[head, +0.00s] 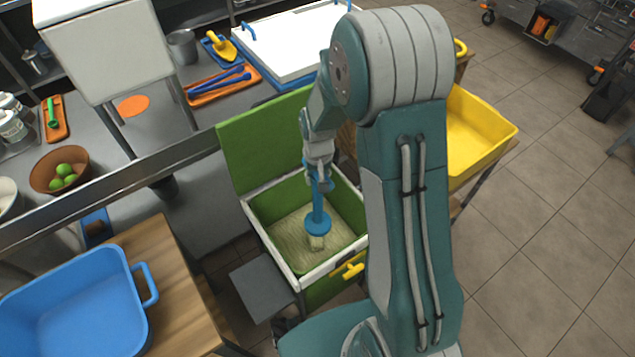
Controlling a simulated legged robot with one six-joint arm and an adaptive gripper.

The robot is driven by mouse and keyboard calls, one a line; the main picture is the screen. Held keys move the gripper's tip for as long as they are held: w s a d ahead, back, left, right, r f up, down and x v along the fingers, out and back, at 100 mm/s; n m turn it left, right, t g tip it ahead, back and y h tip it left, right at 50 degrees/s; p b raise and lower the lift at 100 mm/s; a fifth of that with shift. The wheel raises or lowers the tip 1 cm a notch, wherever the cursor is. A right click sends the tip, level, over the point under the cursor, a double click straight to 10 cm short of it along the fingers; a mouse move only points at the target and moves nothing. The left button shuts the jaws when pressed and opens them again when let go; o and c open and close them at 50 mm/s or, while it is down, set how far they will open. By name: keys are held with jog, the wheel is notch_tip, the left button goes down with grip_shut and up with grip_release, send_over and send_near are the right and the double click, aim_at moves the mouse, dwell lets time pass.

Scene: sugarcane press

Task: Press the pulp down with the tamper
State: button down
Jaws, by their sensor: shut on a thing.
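The blue tamper (318,222) stands roughly upright inside the open green bin with a white rim (262,237). My gripper (319,182) is shut on the tamper's handle, above the bin's floor. Pale, fibrous pulp (292,240) covers the bottom of the bin. The tamper's wide blue disc is over the pulp, with a small pale piece below it. I cannot tell whether the tamper presses on the pulp. The green lid (262,140) is raised at the back. Part of the bin's right side is hidden behind my arm.
A yellow handle (349,270) sticks out at the bin's front. A blue tub (75,310) stands on a wooden table at the lower left. A yellow tray (480,135) is to the right. A counter with bowls and tools runs behind.

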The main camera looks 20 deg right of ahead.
jog(key=shift+r, duration=5)
